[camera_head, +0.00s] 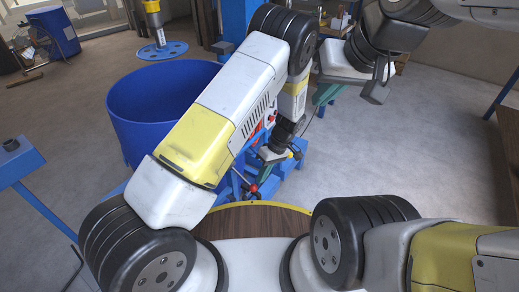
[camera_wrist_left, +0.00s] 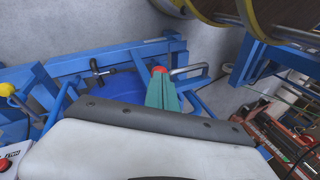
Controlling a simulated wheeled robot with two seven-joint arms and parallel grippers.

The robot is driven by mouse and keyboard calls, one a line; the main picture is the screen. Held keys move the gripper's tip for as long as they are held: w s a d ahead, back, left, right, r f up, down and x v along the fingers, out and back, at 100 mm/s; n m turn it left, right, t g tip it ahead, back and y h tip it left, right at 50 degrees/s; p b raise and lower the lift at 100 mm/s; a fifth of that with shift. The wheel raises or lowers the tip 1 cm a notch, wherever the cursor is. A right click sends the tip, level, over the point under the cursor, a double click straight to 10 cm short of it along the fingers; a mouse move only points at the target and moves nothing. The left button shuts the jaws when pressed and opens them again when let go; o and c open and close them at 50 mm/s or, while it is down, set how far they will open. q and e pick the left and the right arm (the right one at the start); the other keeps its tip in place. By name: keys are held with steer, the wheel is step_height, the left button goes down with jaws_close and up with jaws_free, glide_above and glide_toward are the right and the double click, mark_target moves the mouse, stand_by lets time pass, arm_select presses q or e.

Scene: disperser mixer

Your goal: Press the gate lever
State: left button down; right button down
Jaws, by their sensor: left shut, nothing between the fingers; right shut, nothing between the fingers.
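My left gripper (camera_head: 264,174) reaches down beside the blue tank (camera_head: 165,100), its green fingers together and empty. In the left wrist view its fingers (camera_wrist_left: 161,92) point at a red knob (camera_wrist_left: 160,69), which is right at their tips. I cannot tell whether they touch. The red knob, which looks like the end of the gate lever, also shows in the head view (camera_head: 253,188), just below the fingertips. The rest of the lever is largely hidden. My right gripper (camera_head: 325,95) hangs shut and empty further back to the right, away from the lever.
Grey floor to the right is clear.

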arm_select(q)
step_height(320, 180, down, 4)
steer(key=shift+a+r, duration=0.15)
stand_by(0.3)
